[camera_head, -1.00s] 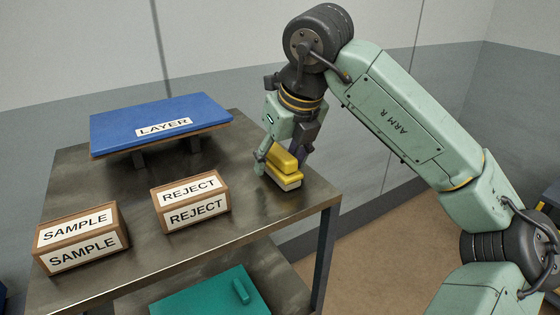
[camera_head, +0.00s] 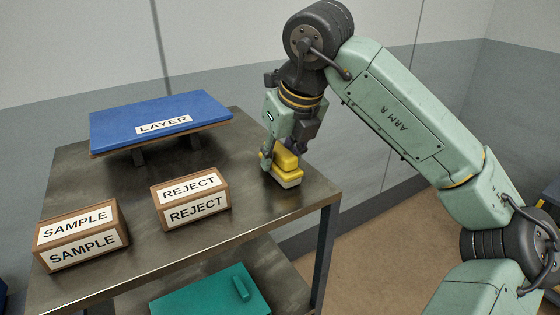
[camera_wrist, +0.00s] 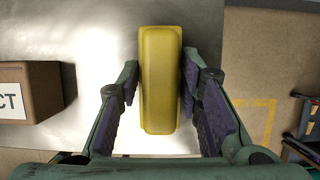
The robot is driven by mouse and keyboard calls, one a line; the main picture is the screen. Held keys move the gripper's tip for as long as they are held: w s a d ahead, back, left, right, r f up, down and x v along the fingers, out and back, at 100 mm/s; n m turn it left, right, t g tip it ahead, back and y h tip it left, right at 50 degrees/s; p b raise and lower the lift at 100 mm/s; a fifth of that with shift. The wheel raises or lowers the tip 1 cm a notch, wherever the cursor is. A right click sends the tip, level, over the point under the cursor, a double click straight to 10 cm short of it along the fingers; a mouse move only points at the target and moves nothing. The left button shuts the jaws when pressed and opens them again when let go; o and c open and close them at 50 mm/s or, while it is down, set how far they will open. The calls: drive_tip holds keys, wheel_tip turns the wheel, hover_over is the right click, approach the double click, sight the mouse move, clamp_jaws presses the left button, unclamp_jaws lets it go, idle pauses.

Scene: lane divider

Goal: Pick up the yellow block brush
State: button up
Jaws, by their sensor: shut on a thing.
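The yellow block brush (camera_head: 287,163) is at the right end of the metal table, with a yellow body and a pale underside. My gripper (camera_head: 281,160) is above it with its fingers down around the upper body. In the wrist view, the brush (camera_wrist: 160,78) lies lengthwise between the two fingers of my gripper (camera_wrist: 160,100), which are shut on it. The brush appears to be at the tabletop; I cannot tell whether its underside touches it.
The REJECT box (camera_head: 191,199) and SAMPLE box (camera_head: 82,237) stand left of the brush. A blue raised platform marked LAYER (camera_head: 200,112) is behind them. The table's (camera_head: 262,212) right edge is close to the brush. A teal lidded item (camera_head: 205,294) sits on the lower shelf.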

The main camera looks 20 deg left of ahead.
sight(280, 148)
drive_tip(key=shift+r, duration=0.1)
wheel_tip(280, 148, up, 10)
drive_tip(key=shift+f+b, duration=0.1)
drive_tip(key=shift+b, duration=0.85)
drive_tip(key=o, duration=0.5)
drive_tip(key=c, duration=0.4)
drive_tip(key=shift+o, duration=0.2)
